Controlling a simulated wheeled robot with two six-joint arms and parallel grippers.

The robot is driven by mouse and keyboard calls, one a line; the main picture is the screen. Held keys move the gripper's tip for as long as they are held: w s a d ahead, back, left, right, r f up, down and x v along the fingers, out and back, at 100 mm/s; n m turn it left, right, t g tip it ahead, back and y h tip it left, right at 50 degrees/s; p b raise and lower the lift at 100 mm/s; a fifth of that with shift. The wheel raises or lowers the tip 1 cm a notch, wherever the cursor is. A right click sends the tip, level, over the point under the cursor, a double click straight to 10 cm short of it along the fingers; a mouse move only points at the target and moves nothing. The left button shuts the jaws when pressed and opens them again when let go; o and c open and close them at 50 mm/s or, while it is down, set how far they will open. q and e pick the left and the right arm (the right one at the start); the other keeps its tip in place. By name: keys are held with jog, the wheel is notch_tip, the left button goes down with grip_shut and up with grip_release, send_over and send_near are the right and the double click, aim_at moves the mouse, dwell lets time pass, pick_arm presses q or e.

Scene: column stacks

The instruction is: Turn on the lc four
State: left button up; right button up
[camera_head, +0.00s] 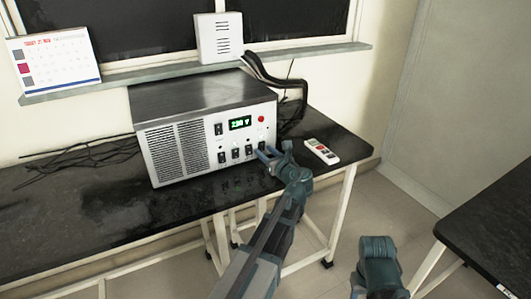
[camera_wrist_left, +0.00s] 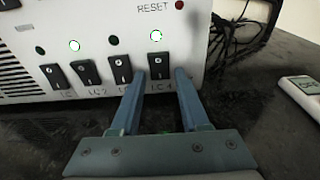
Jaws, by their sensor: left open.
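The LC 4 switch (camera_wrist_left: 160,62) is a black rocker at the right end of the switch row on the grey power unit (camera_head: 206,127). A small round lamp (camera_wrist_left: 156,35) above it looks white with green and pink edges. My left gripper (camera_head: 273,151) is at the lower right of the unit's front, also seen in the left wrist view (camera_wrist_left: 159,77). It is open and empty, with one fingertip on each side of the LC 4 switch's lower part. Whether the fingertips touch the panel is unclear. My right gripper is not visible.
Left of LC 4 are the LC 3 (camera_wrist_left: 120,68), LC 2 (camera_wrist_left: 87,73) and LC 1 (camera_wrist_left: 54,77) switches. A display (camera_head: 240,123) and red button (camera_head: 261,119) sit above.

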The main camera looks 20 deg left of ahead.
pick_arm(q)
jog(key=p+v, duration=0.1)
jog(key=v, duration=1.2)
jog(key=shift+s+d+p, duration=0.3)
jog(key=shift+p, duration=0.05)
jog(key=s+d+n+g+h+p, duration=1)
jog(key=s+d+n+h+p, duration=0.1)
jog(key=s+d+n+p, duration=0.7)
jog(key=s+r+n+p, duration=0.1)
jog(key=n+p, duration=0.1)
jog(key=n, duration=0.1)
jog(key=shift+s+d+n+h, duration=0.3)
jog(key=shift+s+d+h, duration=0.05)
jog(key=shift+s+h, duration=0.05)
